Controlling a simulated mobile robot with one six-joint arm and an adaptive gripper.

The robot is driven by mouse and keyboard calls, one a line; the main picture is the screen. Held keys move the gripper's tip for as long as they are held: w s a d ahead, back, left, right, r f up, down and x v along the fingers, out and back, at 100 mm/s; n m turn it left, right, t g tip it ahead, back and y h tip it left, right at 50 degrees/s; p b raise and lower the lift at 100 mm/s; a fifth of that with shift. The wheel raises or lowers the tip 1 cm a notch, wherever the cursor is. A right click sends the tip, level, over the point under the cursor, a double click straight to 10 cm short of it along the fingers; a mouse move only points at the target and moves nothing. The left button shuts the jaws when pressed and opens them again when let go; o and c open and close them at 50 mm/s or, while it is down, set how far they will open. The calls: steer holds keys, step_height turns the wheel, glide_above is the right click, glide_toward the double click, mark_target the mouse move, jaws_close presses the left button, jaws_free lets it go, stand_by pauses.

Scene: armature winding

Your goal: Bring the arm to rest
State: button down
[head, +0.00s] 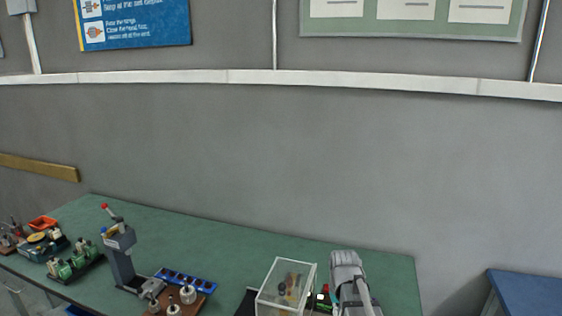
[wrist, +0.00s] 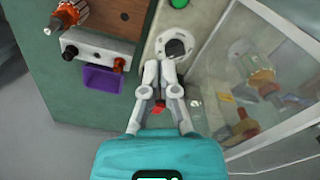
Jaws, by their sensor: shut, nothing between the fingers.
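My gripper (wrist: 160,92) is shut and empty in the wrist view. Its fingers point at a pale panel with a round white plate (wrist: 178,47) that has a dark centre. A small red part (wrist: 158,104) shows between the finger links, and I cannot tell what it belongs to. In the head view my arm (head: 350,280) stands at the lower right over the green table (head: 390,270), beside a clear case. My gripper is hidden or out of frame in that view.
The clear case (head: 285,288) stands close beside my arm; it also fills the right of the wrist view (wrist: 222,50). A grey press (head: 120,255), a blue tray (head: 185,280) and a wooden board (head: 195,303) stand further left. A purple bin (wrist: 103,79) lies left of my gripper.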

steer(key=s, duration=1)
steer(key=shift+m, duration=0.4)
steer(key=shift+a, duration=0.1)
stand_by(1.5)
